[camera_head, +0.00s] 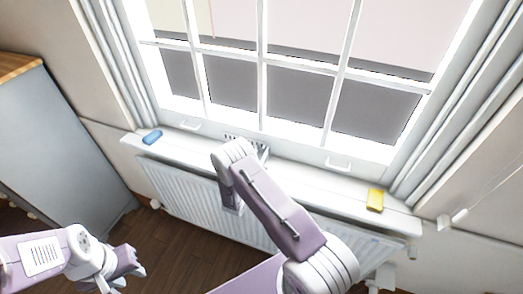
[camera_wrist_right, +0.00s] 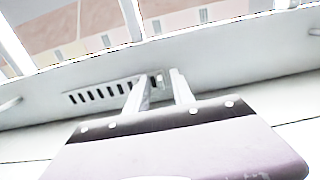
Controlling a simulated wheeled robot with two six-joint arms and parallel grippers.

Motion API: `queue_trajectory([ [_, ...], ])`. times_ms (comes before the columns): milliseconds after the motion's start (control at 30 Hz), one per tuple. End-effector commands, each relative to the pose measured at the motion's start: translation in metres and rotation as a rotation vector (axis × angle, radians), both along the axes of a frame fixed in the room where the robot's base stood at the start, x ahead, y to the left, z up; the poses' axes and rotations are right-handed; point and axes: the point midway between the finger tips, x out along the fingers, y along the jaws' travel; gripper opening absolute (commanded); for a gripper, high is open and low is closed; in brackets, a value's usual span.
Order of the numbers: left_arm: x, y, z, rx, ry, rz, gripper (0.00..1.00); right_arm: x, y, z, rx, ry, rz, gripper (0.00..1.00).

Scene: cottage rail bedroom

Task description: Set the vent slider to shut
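The vent (camera_wrist_right: 100,92) is a row of dark slots in the white window frame just above the sill. In the head view the vent (camera_head: 232,137) is partly hidden by my right arm. A small pale slider knob (camera_wrist_right: 158,81) stands at the right end of the slots. My right gripper (camera_wrist_right: 160,77) is open, its two fingers apart, with the knob showing in the gap between the fingertips. I cannot tell whether either finger touches it. My left gripper (camera_head: 129,276) is low at the lower left, over the floor and away from the vent; its opening is unclear.
A blue item (camera_head: 152,137) lies on the left of the sill (camera_head: 311,181) and a yellow block (camera_head: 375,200) on the right. Window handles (camera_head: 338,165) stick out above the sill. A white radiator (camera_head: 185,193) is below. A grey cabinet (camera_head: 60,145) stands left.

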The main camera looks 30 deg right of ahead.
Motion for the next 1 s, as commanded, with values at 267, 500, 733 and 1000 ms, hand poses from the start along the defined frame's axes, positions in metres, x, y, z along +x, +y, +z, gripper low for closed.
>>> queue_trajectory([
  [267,0.0,0.0,0.0004,0.0,0.0,0.0,0.36,0.0026,-0.0035,-0.0002,-0.001,0.001,0.0,0.29],
  [500,0.0,0.0,0.0004,0.0,0.0,0.0,0.36,0.0025,-0.0034,-0.0002,0.0,0.0,0.0,0.0],
  [733,0.0,0.0,0.0004,0.0,0.0,0.0,0.36,0.0025,-0.0032,-0.0002,0.0,0.0,0.0,0.0],
  [1000,0.0,0.0,0.0004,0.0,0.0,0.0,0.36,0.0024,-0.0032,-0.0002,-0.001,0.001,0.0,0.0],
])
